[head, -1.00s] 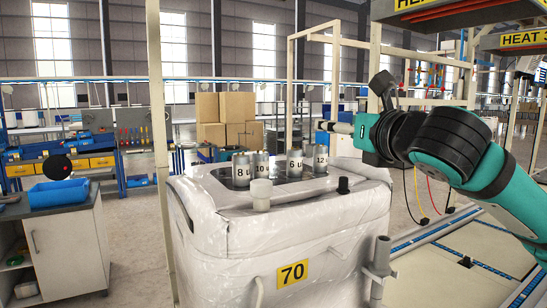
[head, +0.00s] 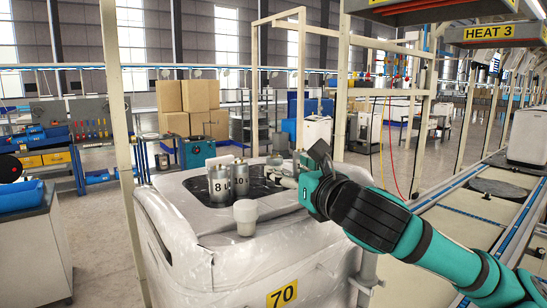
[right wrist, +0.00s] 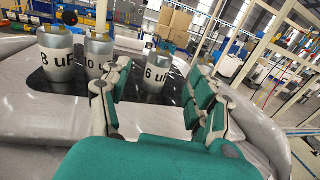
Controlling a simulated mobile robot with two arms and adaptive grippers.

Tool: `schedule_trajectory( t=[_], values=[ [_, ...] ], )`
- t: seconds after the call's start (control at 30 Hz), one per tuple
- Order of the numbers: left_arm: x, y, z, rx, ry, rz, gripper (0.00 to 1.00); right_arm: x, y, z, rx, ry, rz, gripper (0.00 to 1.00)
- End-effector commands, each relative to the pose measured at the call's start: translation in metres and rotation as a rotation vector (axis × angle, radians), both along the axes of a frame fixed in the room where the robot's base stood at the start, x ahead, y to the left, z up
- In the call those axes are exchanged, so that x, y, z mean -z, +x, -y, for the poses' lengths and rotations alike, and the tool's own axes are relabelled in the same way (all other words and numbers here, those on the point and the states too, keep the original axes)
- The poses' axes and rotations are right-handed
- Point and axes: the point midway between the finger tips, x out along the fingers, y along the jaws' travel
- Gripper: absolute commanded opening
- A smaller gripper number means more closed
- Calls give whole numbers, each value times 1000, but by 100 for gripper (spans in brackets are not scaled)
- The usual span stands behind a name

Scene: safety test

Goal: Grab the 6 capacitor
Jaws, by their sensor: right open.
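The 6 uF capacitor (right wrist: 157,76) is a silver can standing upright on a dark plate (right wrist: 68,82). In the right wrist view it appears between the spread fingers of my right gripper (right wrist: 159,82), ahead of them. The gripper is open and holds nothing. My left gripper is out of view.
The plate sits in the top of a white, wrapped container (head: 215,265) marked 70. A cream upright frame post (head: 120,140) stands close on the left. A conveyor (head: 490,210) runs on the right.

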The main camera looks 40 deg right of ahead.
Motion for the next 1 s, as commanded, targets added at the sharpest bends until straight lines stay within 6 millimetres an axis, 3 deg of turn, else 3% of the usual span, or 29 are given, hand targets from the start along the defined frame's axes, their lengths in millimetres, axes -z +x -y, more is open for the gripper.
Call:
schedule_trajectory(
  t=[0.03,0.27,0.57,0.83,1.0],
  values=[
    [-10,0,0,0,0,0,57,-3,2,1,0,2,-4,61],
    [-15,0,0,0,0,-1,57,0,11,3,0,-1,-3,61],
    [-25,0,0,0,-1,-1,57,1,50,15,-1,-3,-4,61],
    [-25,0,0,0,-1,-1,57,2,53,16,-2,-1,-1,61],
    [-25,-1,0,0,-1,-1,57,1,53,16,-2,-1,-1,40]
  ],
)
